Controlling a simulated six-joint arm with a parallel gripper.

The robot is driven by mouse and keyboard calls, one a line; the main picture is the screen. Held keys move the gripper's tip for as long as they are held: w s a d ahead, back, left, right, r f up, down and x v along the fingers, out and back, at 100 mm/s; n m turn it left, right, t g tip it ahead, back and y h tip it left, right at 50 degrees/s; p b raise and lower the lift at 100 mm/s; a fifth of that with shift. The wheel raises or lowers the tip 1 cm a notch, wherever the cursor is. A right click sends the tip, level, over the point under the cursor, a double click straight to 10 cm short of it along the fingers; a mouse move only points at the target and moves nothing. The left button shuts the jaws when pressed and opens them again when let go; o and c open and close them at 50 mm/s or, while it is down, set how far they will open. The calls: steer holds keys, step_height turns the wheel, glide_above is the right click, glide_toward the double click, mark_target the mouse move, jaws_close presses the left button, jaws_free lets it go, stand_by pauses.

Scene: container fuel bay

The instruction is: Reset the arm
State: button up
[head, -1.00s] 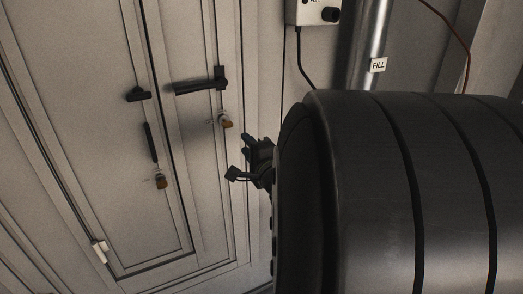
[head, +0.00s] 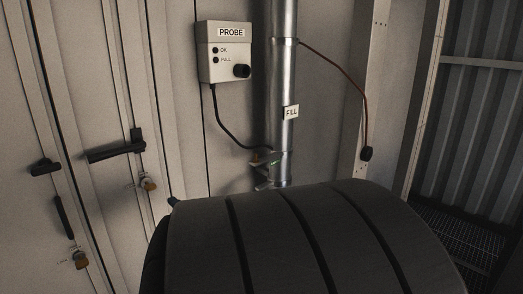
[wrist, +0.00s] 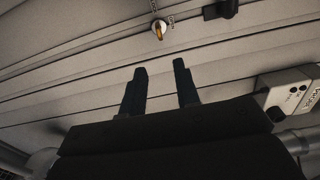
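My gripper (wrist: 160,66) shows in the wrist view with its two dark fingers apart. Nothing is between them. Pale ribbed panels lie beyond the fingertips. In the head view a large dark banded shape close to the camera fills the lower middle and hides most of what is behind it. The gripper cannot be made out clearly there.
The white probe box (head: 224,52) hangs on the wall left of the metal fill pipe (head: 282,90). A dark cable runs between them. A grated floor (head: 465,245) shows at right.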

mark_target(153, 188)
steer(key=x, duration=1.5)
steer(key=shift+w+a, duration=0.15)
steer(key=shift+a, duration=0.05)
steer(key=v, duration=1.8)
steer(key=x, duration=1.8)
steer(key=shift+f, duration=0.1)
steer(key=shift+n, duration=0.8)
steer(key=n, duration=0.9)
steer(key=shift+n, duration=2.3)
